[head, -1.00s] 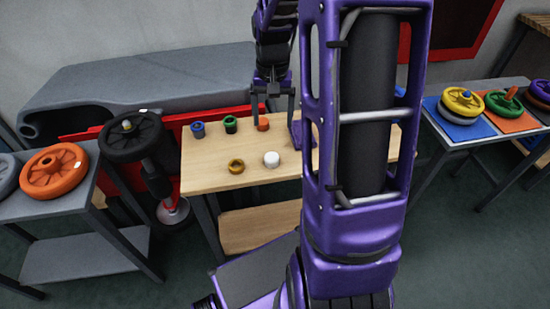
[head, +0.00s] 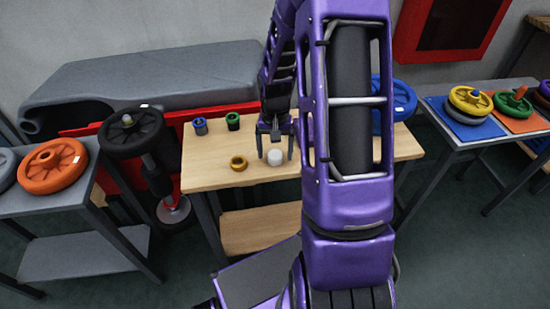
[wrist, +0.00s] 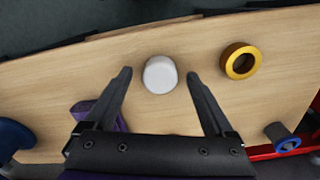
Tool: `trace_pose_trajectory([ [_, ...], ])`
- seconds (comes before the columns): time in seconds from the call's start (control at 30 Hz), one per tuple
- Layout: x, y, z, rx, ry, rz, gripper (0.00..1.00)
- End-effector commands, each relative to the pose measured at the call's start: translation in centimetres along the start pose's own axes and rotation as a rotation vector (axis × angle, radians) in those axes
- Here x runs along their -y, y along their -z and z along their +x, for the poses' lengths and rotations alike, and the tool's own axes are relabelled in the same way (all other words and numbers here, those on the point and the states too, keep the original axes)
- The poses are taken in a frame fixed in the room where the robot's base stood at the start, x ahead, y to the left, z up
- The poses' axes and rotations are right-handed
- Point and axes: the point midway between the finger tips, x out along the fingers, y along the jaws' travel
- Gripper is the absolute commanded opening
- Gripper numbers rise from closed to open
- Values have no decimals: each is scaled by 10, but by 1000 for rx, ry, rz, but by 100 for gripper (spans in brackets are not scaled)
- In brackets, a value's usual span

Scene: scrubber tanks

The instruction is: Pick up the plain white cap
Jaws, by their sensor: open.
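The plain white cap (head: 275,158) sits on the light wooden table (head: 215,175), near its front edge. In the wrist view the cap (wrist: 160,74) lies centred between my two finger tips and slightly beyond them. My gripper (head: 275,152) points down over the cap, with one finger to each side of it. My gripper (wrist: 159,73) is open and holds nothing. I cannot tell whether the fingers touch the table.
A yellow ring (head: 238,163) lies left of the cap. A blue wheel (head: 403,100) is at the right, partly behind my arm. Side tables hold more wheels.

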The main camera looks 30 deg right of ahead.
Motion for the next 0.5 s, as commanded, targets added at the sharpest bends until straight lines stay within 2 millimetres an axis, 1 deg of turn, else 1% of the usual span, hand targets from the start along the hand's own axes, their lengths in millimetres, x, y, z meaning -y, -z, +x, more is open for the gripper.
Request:
trace_pose_trajectory([
  [0.07,0,0,4,0,0,0,88],
  [0.27,0,0,3,0,0,0,88],
  [0.4,0,0,3,0,0,0,63],
  [0.47,0,0,3,0,0,0,52],
  [0.5,0,0,3,0,0,0,45],
])
